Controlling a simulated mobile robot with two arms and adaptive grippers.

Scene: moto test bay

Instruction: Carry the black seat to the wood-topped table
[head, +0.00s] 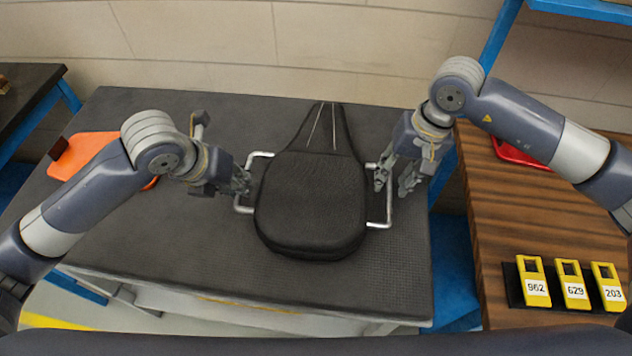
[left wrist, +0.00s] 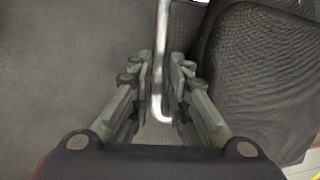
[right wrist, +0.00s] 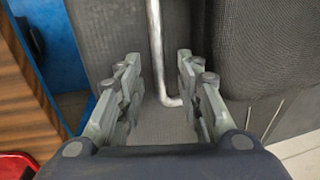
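The black seat (head: 312,195) lies on the dark-topped table (head: 190,240), its narrow end toward the wall. A silver bar handle sticks out on each side. My left gripper (head: 246,184) is at the left handle (head: 243,208); in the left wrist view its fingers (left wrist: 161,85) stand on both sides of the bar, close to it, with small gaps. My right gripper (head: 394,190) is open at the right handle (head: 387,205); in the right wrist view the bar (right wrist: 157,60) runs between its spread fingers (right wrist: 158,80). The wood-topped table (head: 520,215) stands at the right.
On the wood-topped table, several yellow numbered devices (head: 573,285) stand in a black holder at the front, and a red item (head: 518,152) lies at the back. An orange item (head: 85,155) lies left on the dark table. A gap separates the tables.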

